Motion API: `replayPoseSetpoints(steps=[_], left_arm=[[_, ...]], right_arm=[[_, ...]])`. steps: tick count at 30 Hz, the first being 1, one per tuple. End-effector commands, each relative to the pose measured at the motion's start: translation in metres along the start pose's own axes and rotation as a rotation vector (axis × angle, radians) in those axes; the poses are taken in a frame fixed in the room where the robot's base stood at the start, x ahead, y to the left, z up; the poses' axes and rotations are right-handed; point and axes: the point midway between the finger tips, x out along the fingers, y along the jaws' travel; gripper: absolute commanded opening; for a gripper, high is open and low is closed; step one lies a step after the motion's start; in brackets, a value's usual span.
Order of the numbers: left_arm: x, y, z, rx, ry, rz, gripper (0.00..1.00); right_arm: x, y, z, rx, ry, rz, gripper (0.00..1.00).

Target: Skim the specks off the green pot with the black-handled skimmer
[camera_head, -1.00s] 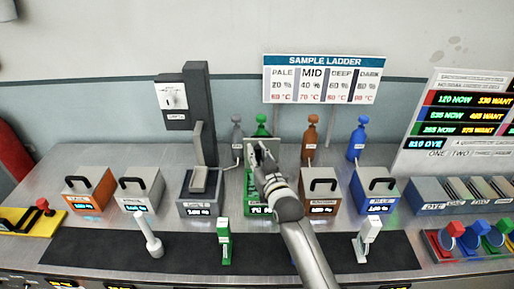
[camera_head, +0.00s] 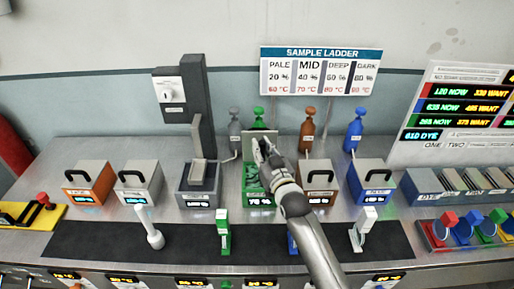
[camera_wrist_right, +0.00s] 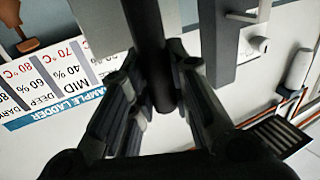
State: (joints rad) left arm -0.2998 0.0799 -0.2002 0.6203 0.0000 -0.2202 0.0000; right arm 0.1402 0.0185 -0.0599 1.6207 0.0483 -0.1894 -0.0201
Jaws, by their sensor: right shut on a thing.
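The green pot (camera_head: 257,184) stands in the middle of the row of pots, with a grey panel upright at its back. Its front display reads about 75 %. My right gripper (camera_head: 262,150) is over the back part of this pot and covers some of it. In the right wrist view, my right gripper (camera_wrist_right: 165,98) is shut on a black bar, the skimmer's handle (camera_wrist_right: 150,45). The skimmer's head and any specks cannot be made out. My left gripper is not in view.
Closed orange (camera_head: 88,186) and grey (camera_head: 138,185) pots stand left, brown (camera_head: 318,185) and blue (camera_head: 370,186) pots right. Bottles, including an orange-brown one (camera_head: 307,133), stand behind. A dark mat (camera_head: 100,243) in front holds several upright tools. A grey post (camera_head: 197,100) rises left of the green pot.

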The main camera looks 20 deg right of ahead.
Motion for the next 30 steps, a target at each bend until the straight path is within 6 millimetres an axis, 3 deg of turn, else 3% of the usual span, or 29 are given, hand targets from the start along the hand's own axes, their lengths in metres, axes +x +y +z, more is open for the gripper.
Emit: replayPoseSetpoints(steps=[6, 16, 30], left_arm=[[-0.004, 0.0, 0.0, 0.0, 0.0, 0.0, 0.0], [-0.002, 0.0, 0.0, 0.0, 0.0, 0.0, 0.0], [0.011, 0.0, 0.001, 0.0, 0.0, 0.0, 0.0]], right_arm=[[-0.003, 0.01, -0.002, -0.002, 0.004, 0.0, 0.0], [-0.002, 0.011, -0.001, -0.001, 0.004, 0.0, 0.0], [0.024, 0.02, 0.0, -0.001, 0.003, 0.0, 0.0]])
